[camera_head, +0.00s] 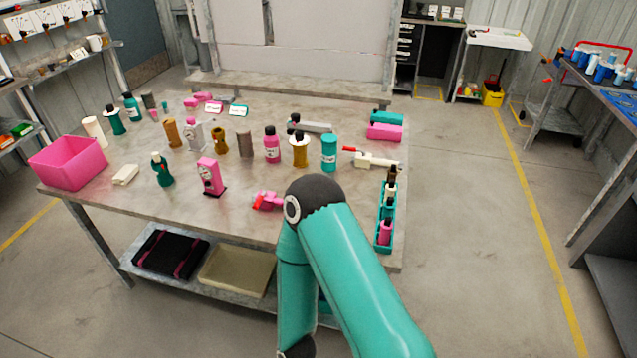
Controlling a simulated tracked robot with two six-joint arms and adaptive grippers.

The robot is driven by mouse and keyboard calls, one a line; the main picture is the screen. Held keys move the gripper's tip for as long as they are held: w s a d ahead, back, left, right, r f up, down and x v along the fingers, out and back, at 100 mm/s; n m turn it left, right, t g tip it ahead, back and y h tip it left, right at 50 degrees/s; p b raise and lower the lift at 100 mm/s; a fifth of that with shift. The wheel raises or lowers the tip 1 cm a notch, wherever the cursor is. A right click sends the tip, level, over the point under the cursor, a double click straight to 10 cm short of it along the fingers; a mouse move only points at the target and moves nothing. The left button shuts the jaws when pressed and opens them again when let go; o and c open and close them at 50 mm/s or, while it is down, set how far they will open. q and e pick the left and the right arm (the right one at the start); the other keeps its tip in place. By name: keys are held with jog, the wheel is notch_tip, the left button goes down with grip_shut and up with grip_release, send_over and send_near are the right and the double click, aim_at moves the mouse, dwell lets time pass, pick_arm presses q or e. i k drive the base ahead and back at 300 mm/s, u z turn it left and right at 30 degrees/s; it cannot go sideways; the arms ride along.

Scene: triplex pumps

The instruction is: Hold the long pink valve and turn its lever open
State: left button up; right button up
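A small pink valve-like piece with a red part (267,201) lies near the front edge of the table, just left of my arm's dark elbow joint. Its right end is close to the arm and may be partly hidden. Another pink piece (201,99) lies at the back left of the table, too small to tell its form or any lever. I cannot tell for certain which is the long pink valve. A teal arm of mine rises from the bottom, folded at the elbow. Neither gripper is in view.
The table (120,202) holds several bottles, a pink bin (68,163) at the left, a pink gauge-like stand (211,177), a white valve with a red lever (376,159) and a teal tray (385,212) at the right. The table's front middle is fairly clear.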

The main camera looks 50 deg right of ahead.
aim_at(260, 198)
jog(key=k, duration=1.2)
jog(key=z, duration=0.75)
jog(key=i, duration=0.95)
jog(key=z, duration=0.05)
